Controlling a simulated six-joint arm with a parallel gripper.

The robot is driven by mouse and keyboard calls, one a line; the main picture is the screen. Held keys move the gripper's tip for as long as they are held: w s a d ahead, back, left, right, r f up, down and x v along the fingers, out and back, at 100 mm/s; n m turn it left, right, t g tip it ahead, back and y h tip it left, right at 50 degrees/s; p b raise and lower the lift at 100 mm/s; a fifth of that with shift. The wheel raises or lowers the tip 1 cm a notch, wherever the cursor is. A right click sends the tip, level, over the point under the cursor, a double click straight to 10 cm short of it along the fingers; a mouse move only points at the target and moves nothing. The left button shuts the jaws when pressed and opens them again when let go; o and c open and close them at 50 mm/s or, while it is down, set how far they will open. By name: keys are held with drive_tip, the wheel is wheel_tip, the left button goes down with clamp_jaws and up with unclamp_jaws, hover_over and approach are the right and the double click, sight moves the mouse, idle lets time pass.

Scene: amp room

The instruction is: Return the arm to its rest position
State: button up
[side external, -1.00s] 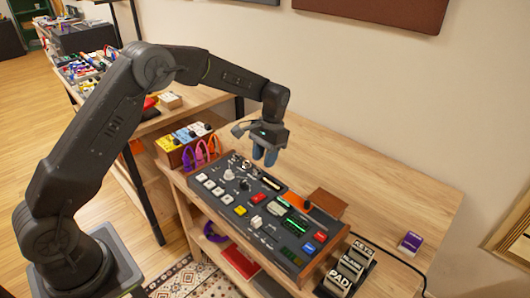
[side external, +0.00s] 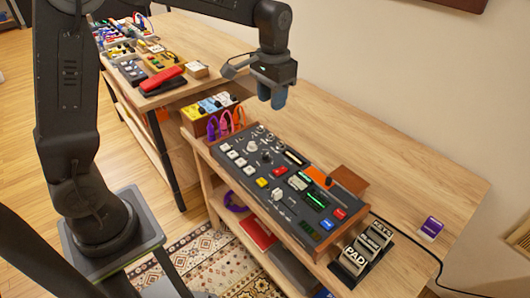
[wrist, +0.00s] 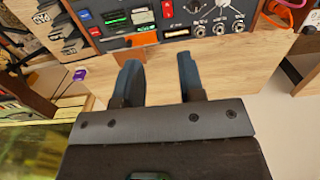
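My gripper (side external: 272,95) hangs in the air above the near table, fingers pointing down, beyond the back edge of the dark control panel (side external: 285,187) in the side view. In the wrist view my gripper (wrist: 158,65) has its two blue-grey fingers apart with nothing between them, so it is open and empty. The upper part of my arm is cut off by the top of the side view.
The wooden table (side external: 400,150) carries the panel, a pedal box (side external: 210,112) with coloured cables, label blocks (side external: 362,250) and a purple box (side external: 431,228). Another table (side external: 170,95) behind holds a red item (side external: 163,79) and small gear. The table's right side is mostly clear.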

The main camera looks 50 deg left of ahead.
drive_tip(key=s+r+t, duration=0.2)
drive_tip(key=s+t, duration=0.1)
drive_tip(key=s, duration=0.8)
drive_tip(key=s+d+r+t, duration=0.1)
drive_tip(key=s+r+t, duration=0.1)
drive_tip(key=s, duration=0.8)
drive_tip(key=shift+s+d+r+t, duration=0.2)
drive_tip(key=shift+s+d+t, duration=0.1)
drive_tip(key=shift+s+t, duration=0.1)
drive_tip(key=shift+w, duration=0.1)
